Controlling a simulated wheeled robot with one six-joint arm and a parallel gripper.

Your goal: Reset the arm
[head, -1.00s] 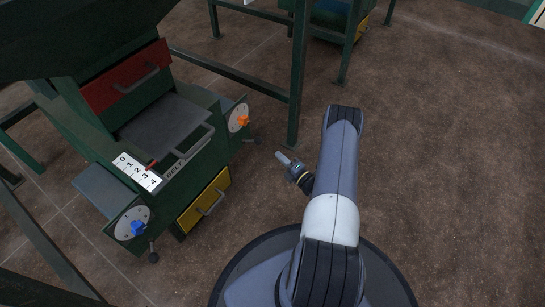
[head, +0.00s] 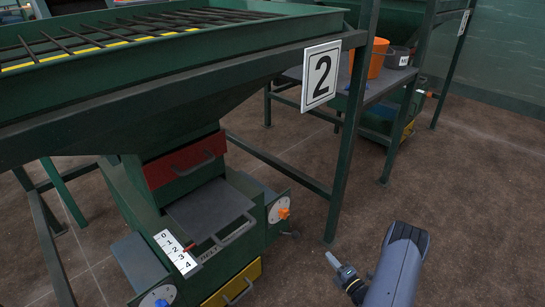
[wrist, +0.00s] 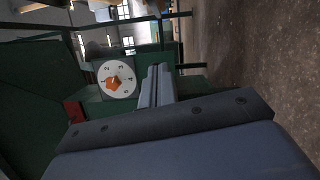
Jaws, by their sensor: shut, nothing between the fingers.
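My arm shows at the lower right of the head view, with my gripper (head: 334,261) at its end, pointing up and left. The gripper is shut and empty, in free air to the right of the green machine (head: 140,200). In the wrist view my gripper's fingers (wrist: 156,84) lie together in the middle of the picture. Beyond them, to the left, is a white dial with an orange knob (wrist: 113,83). The same orange knob shows on the machine's right side in the head view (head: 283,213).
The machine has a red drawer (head: 185,160), a yellow drawer (head: 232,286), a numbered scale (head: 175,251) and a blue knob (head: 161,303). A green post with a "2" sign (head: 320,75) stands close by. Behind are a shelf and an orange bucket (head: 377,58). Brown floor at right is clear.

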